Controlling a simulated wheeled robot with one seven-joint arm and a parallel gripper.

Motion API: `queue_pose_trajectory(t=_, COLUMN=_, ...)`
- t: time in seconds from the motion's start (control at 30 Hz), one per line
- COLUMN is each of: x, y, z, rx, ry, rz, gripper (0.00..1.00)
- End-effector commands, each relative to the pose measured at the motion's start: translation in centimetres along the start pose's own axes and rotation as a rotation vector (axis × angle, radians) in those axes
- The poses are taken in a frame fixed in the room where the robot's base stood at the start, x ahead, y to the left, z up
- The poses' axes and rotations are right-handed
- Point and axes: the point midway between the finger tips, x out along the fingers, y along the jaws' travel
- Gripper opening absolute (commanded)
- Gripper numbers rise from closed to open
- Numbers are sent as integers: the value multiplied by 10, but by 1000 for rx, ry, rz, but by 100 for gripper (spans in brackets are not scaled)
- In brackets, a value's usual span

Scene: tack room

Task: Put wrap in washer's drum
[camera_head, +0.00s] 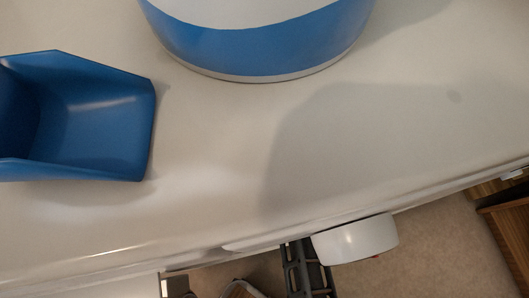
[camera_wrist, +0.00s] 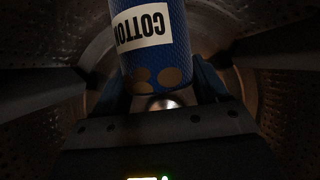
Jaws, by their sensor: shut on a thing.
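The wrap (camera_wrist: 155,45) is a blue roll with brown dots and a white label reading "COTTON", upside down in the wrist view. My gripper (camera_wrist: 162,82) is shut on it, with a dark finger on each side. Both are inside the washer's drum (camera_wrist: 285,95), whose dim perforated metal wall curves around them. A shiny round spot shows just below the roll. The far end of the wrap is cut off by the top of the picture. In the head view, neither the wrap nor the drum's inside is visible.
In the head view, a blue scoop (camera_head: 110,125) lies at the left on a white top (camera_head: 380,130). A blue and white round tub (camera_head: 260,45) stands at the back. The top between them and its front edge is clear. Wooden furniture (camera_head: 508,235) stands at the lower right.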

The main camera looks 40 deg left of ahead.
Motion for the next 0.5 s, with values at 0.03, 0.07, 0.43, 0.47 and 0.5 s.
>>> queue_pose_trajectory(t=0.03, x=5, y=0, z=9, rx=2, ry=-1, rz=-1, gripper=40)
queue_pose_trajectory(t=0.07, x=7, y=-1, z=14, rx=2, ry=-2, rz=-1, gripper=40)
queue_pose_trajectory(t=0.43, x=14, y=0, z=27, rx=1, ry=-1, rz=0, gripper=40)
queue_pose_trajectory(t=0.47, x=14, y=0, z=27, rx=1, ry=-1, rz=0, gripper=40)
queue_pose_trajectory(t=0.5, x=15, y=0, z=28, rx=1, ry=-1, rz=0, gripper=40)
